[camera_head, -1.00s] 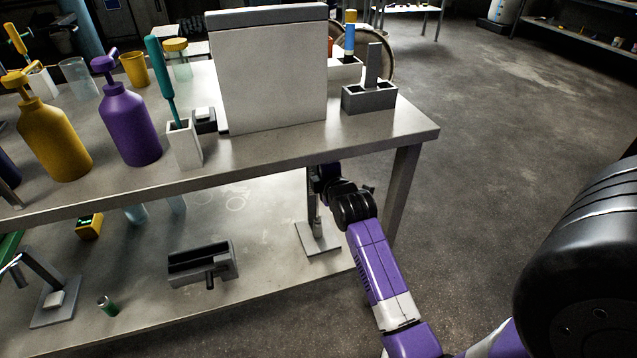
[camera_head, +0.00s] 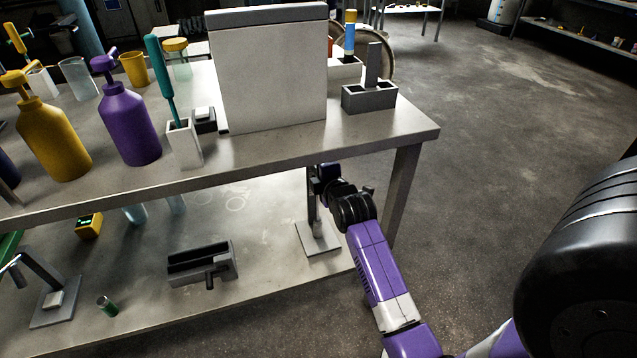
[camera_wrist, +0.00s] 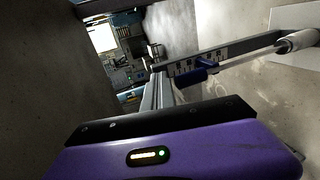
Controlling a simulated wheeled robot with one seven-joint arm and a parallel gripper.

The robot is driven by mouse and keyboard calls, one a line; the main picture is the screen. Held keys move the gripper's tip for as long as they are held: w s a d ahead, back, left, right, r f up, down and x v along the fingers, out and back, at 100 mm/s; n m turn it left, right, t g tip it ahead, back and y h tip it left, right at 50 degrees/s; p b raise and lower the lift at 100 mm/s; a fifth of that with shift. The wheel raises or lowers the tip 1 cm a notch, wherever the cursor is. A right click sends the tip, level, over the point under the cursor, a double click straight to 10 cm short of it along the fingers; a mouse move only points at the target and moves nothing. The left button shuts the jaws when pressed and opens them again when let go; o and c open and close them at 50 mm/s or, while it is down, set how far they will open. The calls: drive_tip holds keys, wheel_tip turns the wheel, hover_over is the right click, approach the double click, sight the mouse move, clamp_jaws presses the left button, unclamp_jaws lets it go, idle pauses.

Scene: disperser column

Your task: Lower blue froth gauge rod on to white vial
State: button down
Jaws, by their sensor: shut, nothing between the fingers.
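In the wrist view, the blue froth gauge rod (camera_wrist: 197,75) shows as a blue collar beside a grey scaled post (camera_wrist: 225,52), with a thin shaft running right toward the white vial (camera_wrist: 298,41). I cannot tell whether the shaft's tip touches the vial. The vial stands on a pale base plate (camera_wrist: 298,17). My gripper (camera_wrist: 160,82) is shut and empty, its fingers close to the blue collar; contact is unclear. In the head view, the vial (camera_head: 318,228) stands on the plate (camera_head: 322,246) on the lower shelf, and my wrist partly hides the stand.
The table top (camera_head: 290,150) lies above my gripper, and a table leg (camera_head: 402,195) stands to its right. Open floor lies to the right.

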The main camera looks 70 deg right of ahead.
drive_tip(key=shift+r, duration=0.15)
drive_tip(key=shift+r+p, duration=1.15)
drive_tip(key=shift+p, duration=0.45)
drive_tip(key=shift+r, duration=0.2)
drive_tip(key=shift+a, duration=0.1)
drive_tip(key=s+a+p, duration=0.3)
drive_tip(key=s+a, duration=0.7)
drive_tip(key=a, duration=0.2)
drive_tip(key=shift+s+p, duration=0.2)
drive_tip(key=shift+p, duration=0.15)
idle(0.6)
